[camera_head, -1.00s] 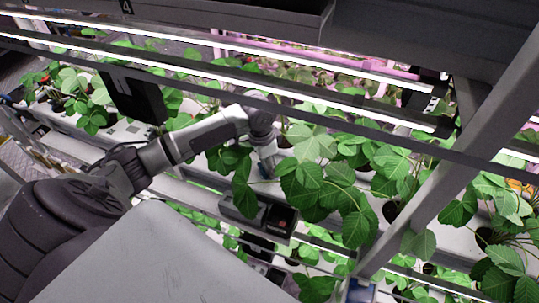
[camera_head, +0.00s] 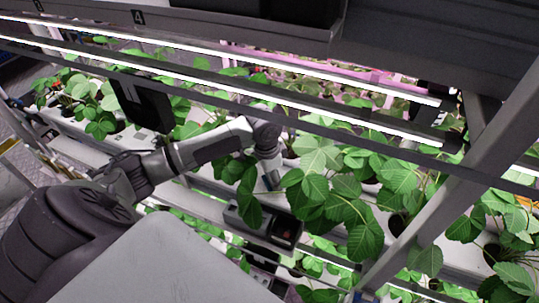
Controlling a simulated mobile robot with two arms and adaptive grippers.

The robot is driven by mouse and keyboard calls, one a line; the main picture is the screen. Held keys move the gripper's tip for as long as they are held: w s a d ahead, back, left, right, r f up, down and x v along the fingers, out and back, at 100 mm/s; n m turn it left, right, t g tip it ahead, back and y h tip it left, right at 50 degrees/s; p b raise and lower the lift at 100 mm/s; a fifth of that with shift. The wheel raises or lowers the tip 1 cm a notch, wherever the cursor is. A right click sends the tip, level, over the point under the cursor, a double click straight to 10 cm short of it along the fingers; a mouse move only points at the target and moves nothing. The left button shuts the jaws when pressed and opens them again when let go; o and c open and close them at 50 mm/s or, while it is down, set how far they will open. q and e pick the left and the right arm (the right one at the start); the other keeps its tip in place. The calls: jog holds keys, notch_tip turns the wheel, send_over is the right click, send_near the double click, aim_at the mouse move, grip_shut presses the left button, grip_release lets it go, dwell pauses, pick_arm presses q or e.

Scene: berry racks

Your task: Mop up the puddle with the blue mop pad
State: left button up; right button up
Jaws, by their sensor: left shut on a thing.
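My left arm reaches in from the left over the white plant gutter. My left gripper (camera_head: 270,178) points down among the strawberry leaves, just above a dark box. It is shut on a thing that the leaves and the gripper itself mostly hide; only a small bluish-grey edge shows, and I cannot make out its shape. I cannot clearly make out the blue mop pad or the puddle in this view. My right gripper is not in view.
The dark box (camera_head: 262,226) sits at the gutter's near side. Strawberry plants (camera_head: 350,205) crowd right of the gripper. Lit rack bars (camera_head: 300,100) cross above the arm. A grey diagonal post (camera_head: 470,190) stands at the right. A dark panel (camera_head: 143,103) hangs at the left.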

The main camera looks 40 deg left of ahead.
pick_arm(q)
jog(key=shift+w+a, duration=0.25)
jog(key=shift+w, duration=0.8)
jog(key=shift+w+a, duration=0.2)
jog(key=shift+w, duration=0.95)
jog(key=shift+c, duration=0.5)
notch_tip(320, 180, up, 6)
jog(key=shift+w+a+r, duration=0.1)
jog(key=shift+r, duration=0.05)
